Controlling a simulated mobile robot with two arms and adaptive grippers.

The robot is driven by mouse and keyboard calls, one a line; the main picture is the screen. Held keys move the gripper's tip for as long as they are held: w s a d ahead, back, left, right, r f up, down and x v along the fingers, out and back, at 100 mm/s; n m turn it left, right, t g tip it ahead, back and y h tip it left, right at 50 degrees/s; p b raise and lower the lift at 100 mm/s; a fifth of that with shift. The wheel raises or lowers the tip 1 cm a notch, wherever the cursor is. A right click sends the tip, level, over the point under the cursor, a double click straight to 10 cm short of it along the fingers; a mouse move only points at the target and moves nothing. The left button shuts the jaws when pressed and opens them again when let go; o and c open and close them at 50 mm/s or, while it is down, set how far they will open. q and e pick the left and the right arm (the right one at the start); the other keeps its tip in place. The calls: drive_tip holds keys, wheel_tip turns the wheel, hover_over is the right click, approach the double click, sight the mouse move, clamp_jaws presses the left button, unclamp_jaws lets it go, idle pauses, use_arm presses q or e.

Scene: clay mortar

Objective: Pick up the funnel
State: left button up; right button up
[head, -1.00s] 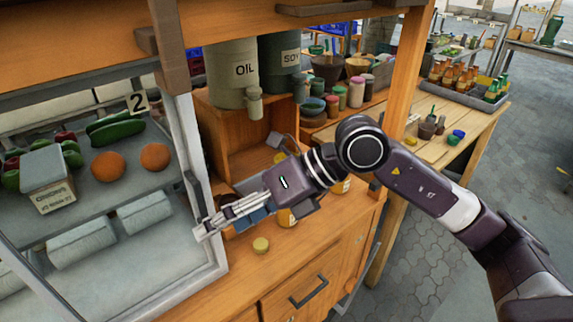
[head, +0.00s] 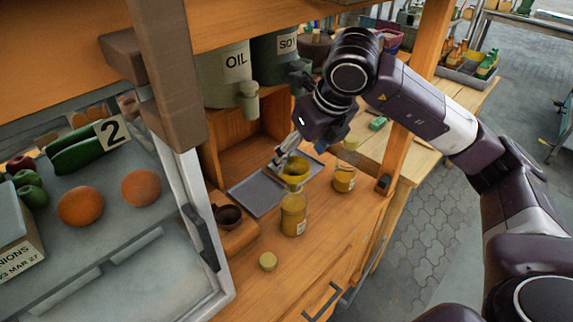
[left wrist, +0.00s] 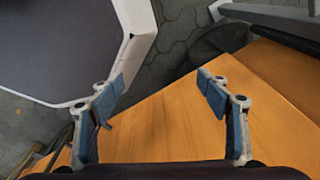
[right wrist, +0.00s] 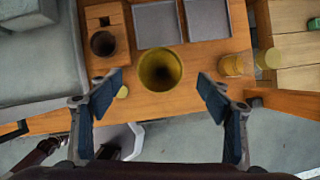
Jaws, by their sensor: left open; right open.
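The olive-yellow funnel (head: 295,169) appears on top of a yellow jar (head: 293,217) on the wooden counter. In the right wrist view I look down into the funnel's round mouth (right wrist: 160,70). My right gripper (head: 284,154) is at the funnel's far side in the head view. In the right wrist view my right gripper (right wrist: 160,84) is open, with a finger on each side of the funnel and clear gaps to both. My left gripper (left wrist: 160,82) is open and empty over a wooden surface edge, and is out of the head view.
Grey trays (head: 257,193) lie behind the jar. A wooden block with a dark cup (head: 228,216) stands left. A second yellow jar (head: 344,180) stands right, and a small yellow lid (head: 268,261) lies in front. A wooden post (head: 410,120) rises at the right.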

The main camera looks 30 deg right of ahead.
sight(296, 167)
drive_tip(key=shift+s+f+p, duration=0.1)
drive_tip(key=shift+f+p, duration=0.25)
drive_tip(key=shift+f, duration=0.35)
drive_tip(key=p+x, duration=0.1)
drive_tip(key=x, duration=0.1)
drive_tip(key=shift+f, duration=0.25)
drive_tip(key=shift+w+p+x, duration=0.25)
drive_tip(key=shift+p+x, duration=0.15)
drive_tip(key=shift+x, duration=0.8)
drive_tip(key=c, duration=1.1)
use_arm(q)
drive_tip(key=s+r, duration=0.2)
drive_tip(key=s, duration=0.1)
drive_tip(key=shift+s+r, duration=0.2)
drive_tip(key=shift+s, duration=0.1)
